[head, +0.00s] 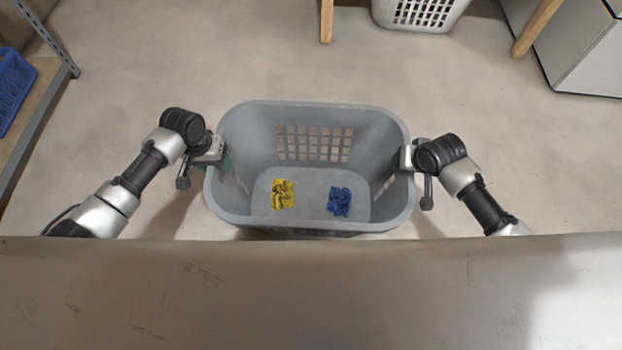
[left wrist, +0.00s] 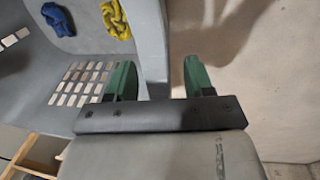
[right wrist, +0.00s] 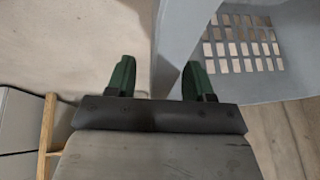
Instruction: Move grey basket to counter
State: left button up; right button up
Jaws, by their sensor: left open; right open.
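The grey basket (head: 310,222) is upright below the counter's far edge, with a yellow cloth (head: 283,195) and a blue cloth (head: 340,201) lying inside on its bottom. My left gripper (head: 225,162) is at the basket's left side. In the left wrist view its green fingers (left wrist: 158,80) are open, one on each side of the basket wall (left wrist: 152,40). My right gripper (head: 405,160) is at the right side. In the right wrist view its fingers (right wrist: 160,80) are open, with the basket wall (right wrist: 178,45) between them. The counter (head: 310,295) fills the bottom of the head view.
The visible counter top is bare. A white basket (head: 420,14) stands on the floor at the back, near wooden legs (head: 536,27). A white cabinet (head: 585,55) is at the right back. A shelf with a blue crate (head: 14,85) is at the left.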

pick_arm(q)
jog(key=shift+f, duration=0.5)
pick_arm(e)
jog(key=shift+w+a+f, duration=0.1)
jog(key=shift+w+f, duration=0.05)
jog(key=shift+f, duration=0.3)
pick_arm(q)
grip_shut()
pick_arm(e)
grip_shut()
pick_arm(q)
jog(key=shift+r, duration=0.1)
pick_arm(e)
jog(key=shift+r, duration=0.1)
